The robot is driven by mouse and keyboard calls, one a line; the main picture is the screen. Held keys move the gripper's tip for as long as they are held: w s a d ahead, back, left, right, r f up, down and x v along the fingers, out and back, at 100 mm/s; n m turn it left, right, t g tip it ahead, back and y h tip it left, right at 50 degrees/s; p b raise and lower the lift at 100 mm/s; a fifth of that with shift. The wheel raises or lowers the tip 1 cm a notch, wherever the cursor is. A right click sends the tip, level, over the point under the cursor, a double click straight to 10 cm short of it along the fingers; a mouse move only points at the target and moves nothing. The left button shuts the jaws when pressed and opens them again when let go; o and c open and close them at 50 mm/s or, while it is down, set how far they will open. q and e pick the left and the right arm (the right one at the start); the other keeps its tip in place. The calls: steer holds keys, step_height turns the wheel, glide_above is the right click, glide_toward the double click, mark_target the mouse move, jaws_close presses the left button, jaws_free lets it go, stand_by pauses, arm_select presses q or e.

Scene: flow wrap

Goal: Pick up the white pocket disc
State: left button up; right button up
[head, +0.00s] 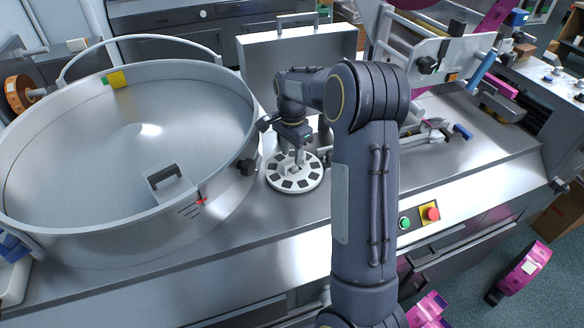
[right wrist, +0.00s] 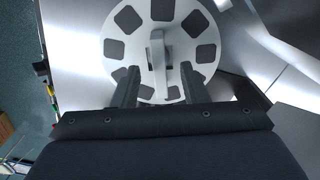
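The white pocket disc (head: 293,178) lies flat on the steel worktop, just right of the large round bowl. It has dark pockets around its rim and an upright bar-like handle at its centre. In the right wrist view, the disc (right wrist: 139,38) fills the upper middle, with its handle (right wrist: 158,58) between my fingers. My right gripper (head: 294,154) is above the disc, pointing down. In the right wrist view, its fingers (right wrist: 159,70) are apart on either side of the handle, with gaps showing. My left gripper is not in view.
The large steel bowl (head: 60,110) stands close left of the disc, with a dark knob (head: 247,167) on its side. A grey box-like housing (head: 285,55) stands behind. Machine parts (head: 440,130) lie to the right. Green and red buttons (head: 432,213) sit on the front panel.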

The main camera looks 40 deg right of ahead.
step_height(320, 180, down, 2)
steer(key=shift+d+f, duration=0.1)
jaws_close()
stand_by(0.4)
